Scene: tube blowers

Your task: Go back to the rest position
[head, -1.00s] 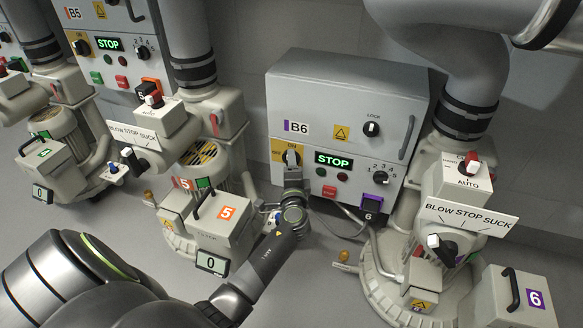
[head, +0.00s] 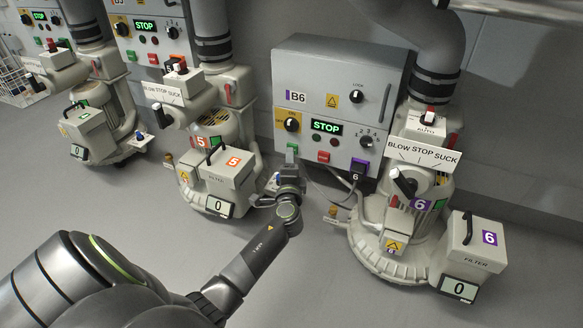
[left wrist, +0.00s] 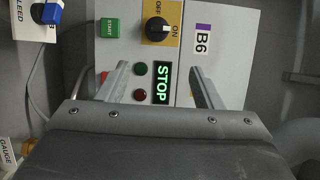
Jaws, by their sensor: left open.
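My left gripper (head: 291,160) is in front of the lower left of the grey B6 panel (head: 340,75), below its knob on a yellow plate (head: 292,124). In the left wrist view my left gripper (left wrist: 158,82) has its two fingers wide apart with nothing between them. Beyond them are the black knob (left wrist: 157,28), its white mark toward ON, a green START button (left wrist: 110,28) and a lit STOP display (left wrist: 163,84). My right gripper is not in view.
The blower numbered 6 (head: 420,205) stands to the right, with a filter box (head: 470,240) beside it. The blower numbered 5 (head: 215,160) is left of my gripper. A cable (head: 330,190) hangs below the panel. The grey floor (head: 290,280) in front is clear.

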